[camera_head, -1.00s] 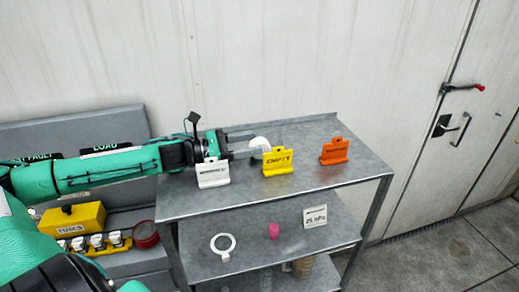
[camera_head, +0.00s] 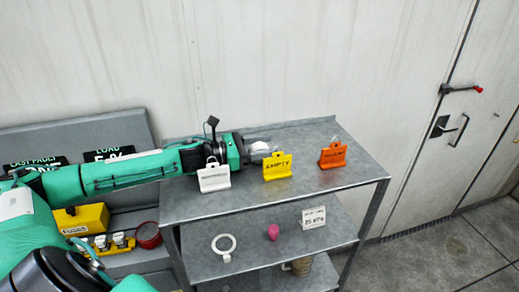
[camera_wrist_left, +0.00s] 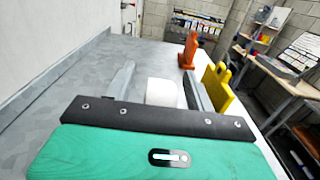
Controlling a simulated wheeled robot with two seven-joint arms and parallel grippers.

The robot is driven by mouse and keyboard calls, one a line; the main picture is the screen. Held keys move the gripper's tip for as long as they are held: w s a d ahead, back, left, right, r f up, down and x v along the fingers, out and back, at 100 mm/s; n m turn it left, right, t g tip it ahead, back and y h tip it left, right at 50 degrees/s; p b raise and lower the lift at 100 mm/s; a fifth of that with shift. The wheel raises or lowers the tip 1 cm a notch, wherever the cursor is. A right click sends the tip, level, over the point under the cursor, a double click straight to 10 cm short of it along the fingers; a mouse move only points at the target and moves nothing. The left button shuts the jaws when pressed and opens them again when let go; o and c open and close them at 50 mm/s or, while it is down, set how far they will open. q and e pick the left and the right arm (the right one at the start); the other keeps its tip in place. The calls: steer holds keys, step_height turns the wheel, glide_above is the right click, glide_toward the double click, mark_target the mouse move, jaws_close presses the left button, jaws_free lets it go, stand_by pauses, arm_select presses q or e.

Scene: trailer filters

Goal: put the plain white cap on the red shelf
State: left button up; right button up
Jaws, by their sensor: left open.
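A plain white cap (camera_head: 261,146) sits on the top of a grey metal rack (camera_head: 222,206), behind the yellow sign. My left gripper (camera_head: 259,149) reaches over the rack top from the left. Its jaws are open, with the cap between the fingers. In the left wrist view the cap (camera_wrist_left: 162,92) stands between the two fingers, with a gap to the left finger. The gap to the right finger is small, and I cannot tell if they touch. I cannot make out a red shelf in either view. My right gripper is not in view.
White (camera_head: 214,178), yellow (camera_head: 277,167) and orange (camera_head: 333,155) signs stand along the rack top, close to the left gripper. The lower shelf holds a white ring (camera_head: 223,246), a pink piece (camera_head: 273,232) and a white label (camera_head: 314,217). The rack top's right end is clear.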

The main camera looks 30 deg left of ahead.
arm_select(q)
steer(key=shift+w+d, duration=0.3)
steer(key=c, duration=1.1)
steer(key=shift+c, duration=0.2)
steer(key=shift+r, duration=0.2)
